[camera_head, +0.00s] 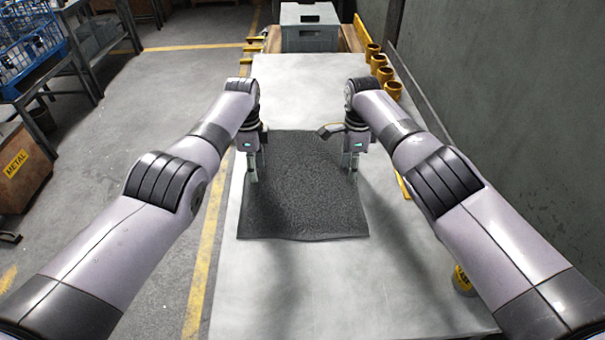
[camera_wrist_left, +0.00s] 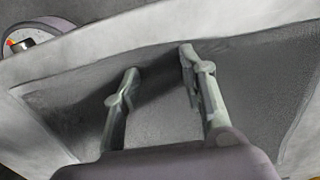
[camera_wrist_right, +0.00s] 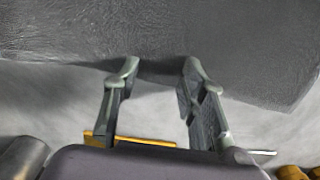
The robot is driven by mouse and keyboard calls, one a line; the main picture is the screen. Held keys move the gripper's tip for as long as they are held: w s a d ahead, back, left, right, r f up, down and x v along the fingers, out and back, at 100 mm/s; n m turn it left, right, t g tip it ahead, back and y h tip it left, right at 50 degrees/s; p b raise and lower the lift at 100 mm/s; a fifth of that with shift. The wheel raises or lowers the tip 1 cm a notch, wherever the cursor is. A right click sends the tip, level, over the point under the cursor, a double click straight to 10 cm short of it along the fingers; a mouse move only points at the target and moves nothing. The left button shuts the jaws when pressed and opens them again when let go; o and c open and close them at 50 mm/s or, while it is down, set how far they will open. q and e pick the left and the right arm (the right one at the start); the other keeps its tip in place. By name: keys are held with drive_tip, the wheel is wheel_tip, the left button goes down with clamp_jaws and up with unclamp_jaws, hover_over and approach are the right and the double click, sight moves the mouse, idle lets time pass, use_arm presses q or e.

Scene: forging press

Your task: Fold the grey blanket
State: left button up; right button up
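The dark grey blanket (camera_head: 305,200) lies spread out flat on the light grey table (camera_head: 290,300). My left gripper (camera_head: 251,172) is open over its left side. In the left wrist view the fingers (camera_wrist_left: 160,65) stand apart above the blanket (camera_wrist_left: 165,115), with a dark shadow between them. My right gripper (camera_head: 350,168) is open at the blanket's right edge. In the right wrist view its fingertips (camera_wrist_right: 160,66) are apart at the edge of the blanket (camera_wrist_right: 220,35), which looks slightly raised between them. I cannot tell whether the fingertips touch the cloth.
A grey crate (camera_head: 309,28) stands at the table's far end. Several yellow cups (camera_head: 385,75) line the far right edge, beside a wall (camera_head: 500,100). A yellow-labelled can (camera_head: 463,280) is at the near right. The table's near part is clear.

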use_arm(q)
drive_tip(key=shift+s+f, duration=0.15)
drive_tip(key=shift+f, duration=0.1)
clamp_jaws()
use_arm(e)
drive_tip(key=shift+s+f, duration=0.15)
drive_tip(key=shift+f, duration=0.1)
clamp_jaws()
idle(0.8)
use_arm(q)
drive_tip(key=shift+r, duration=0.1)
use_arm(e)
drive_tip(key=shift+r, duration=0.1)
